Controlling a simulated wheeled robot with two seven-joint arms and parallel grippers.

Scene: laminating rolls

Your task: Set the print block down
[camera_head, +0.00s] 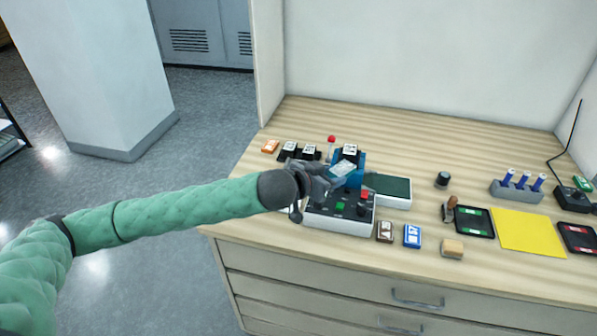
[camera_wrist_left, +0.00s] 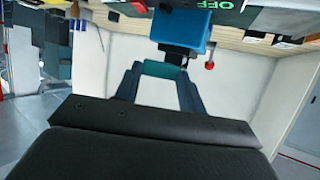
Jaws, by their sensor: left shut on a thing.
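My left gripper (camera_head: 332,178) reaches in from the left over the machine. It is shut on a small pale, teal-edged piece (camera_head: 343,168), which I take for the print block. In the left wrist view the fingers (camera_wrist_left: 157,88) close around it, with a teal strip (camera_wrist_left: 161,69) at its far edge. Its underside and any contact below it are hidden. The grey machine (camera_head: 333,224) with green and red buttons stands under the gripper, with a blue part (camera_head: 356,181) behind. The blue part also shows in the left wrist view (camera_wrist_left: 182,28). My right gripper is not in view.
Small printed blocks (camera_head: 309,150) stand behind the machine, near a red-topped knob (camera_head: 331,139). A dark green pad (camera_head: 388,188) is at its right. A brown block (camera_head: 385,232), a blue block (camera_head: 412,237), a wooden block (camera_head: 452,249) and a yellow sheet (camera_head: 528,231) lie further right.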

